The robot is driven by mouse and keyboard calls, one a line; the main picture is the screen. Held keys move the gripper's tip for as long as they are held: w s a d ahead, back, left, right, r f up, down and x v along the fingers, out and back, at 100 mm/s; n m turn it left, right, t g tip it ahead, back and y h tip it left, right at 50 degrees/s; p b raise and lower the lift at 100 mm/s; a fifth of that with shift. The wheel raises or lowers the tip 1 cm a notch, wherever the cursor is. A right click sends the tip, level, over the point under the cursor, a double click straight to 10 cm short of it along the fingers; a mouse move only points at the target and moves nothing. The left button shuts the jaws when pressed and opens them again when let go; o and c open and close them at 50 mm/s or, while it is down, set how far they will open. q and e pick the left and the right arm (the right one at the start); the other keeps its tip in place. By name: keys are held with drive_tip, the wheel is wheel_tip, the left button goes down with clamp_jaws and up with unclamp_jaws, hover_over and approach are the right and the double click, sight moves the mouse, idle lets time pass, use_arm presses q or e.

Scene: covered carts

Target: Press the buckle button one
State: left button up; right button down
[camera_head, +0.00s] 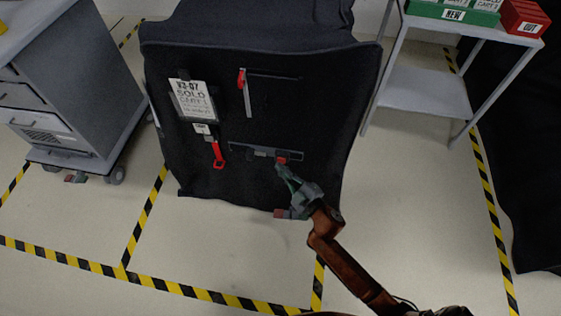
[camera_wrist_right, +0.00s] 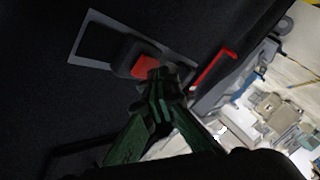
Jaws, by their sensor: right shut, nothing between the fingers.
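A dark covered cart (camera_head: 310,110) stands in the middle of the head view. A grey buckle strap (camera_head: 250,150) runs across the lower part of its cover, with a red button (camera_head: 282,160) at its right end. The red button also shows in the right wrist view (camera_wrist_right: 144,66), set in a dark buckle housing (camera_wrist_right: 124,56). My right gripper (camera_head: 283,171) is shut and empty, with its fingertips right at the red button. In the wrist view the fingertips (camera_wrist_right: 157,75) overlap the button's edge; I cannot tell whether they touch it. My left gripper is not in view.
A red strap handle (camera_head: 218,154) hangs left of the buckle, below a white label card (camera_head: 193,100). A red-topped latch (camera_head: 242,80) sits higher up. A grey drawer cart (camera_head: 75,90) stands left, and a shelf (camera_head: 425,90) with green and red bins stands right.

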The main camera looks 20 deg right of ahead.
drive_tip(key=shift+s+a+r, duration=0.1)
drive_tip(key=shift+s+a, duration=0.2)
drive_tip(key=shift+s, duration=0.1)
drive_tip(key=s+a, duration=0.1)
drive_tip(key=s+a+p, duration=0.1)
drive_tip(key=s, duration=0.2)
drive_tip(key=shift+s+a, duration=0.1)
drive_tip(key=shift+a, duration=0.3)
idle(0.5)
